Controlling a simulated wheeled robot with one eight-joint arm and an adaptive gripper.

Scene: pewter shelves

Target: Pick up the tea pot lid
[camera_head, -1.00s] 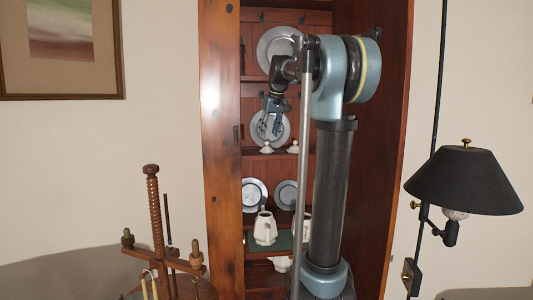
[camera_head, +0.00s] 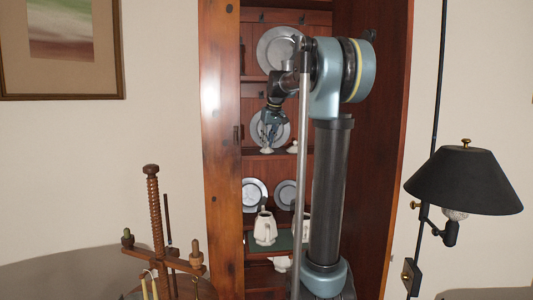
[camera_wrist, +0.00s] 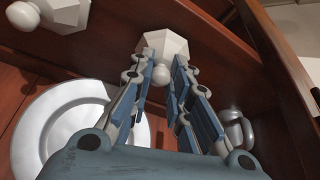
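A white faceted lid with a round knob (camera_wrist: 163,44) stands on a cabinet shelf; the wrist view shows it upside down. In the head view this lid (camera_head: 267,150) sits directly below my gripper (camera_head: 269,140), partly covered by the fingers. My gripper (camera_wrist: 160,66) is open, with its fingers on either side of the knob and a gap showing. A second, similar white lid (camera_head: 293,147) stands to the right on the same shelf; it shows at the upper left of the wrist view (camera_wrist: 52,14). A white pot (camera_head: 265,229) stands on a lower shelf.
A grey metal plate (camera_wrist: 38,125) leans behind the lids. More plates (camera_head: 255,193) stand on the shelf below. A grey rounded vessel (camera_wrist: 236,130) shows at the right of the wrist view. The tall cabinet's wooden side (camera_head: 220,200) borders the opening on the left.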

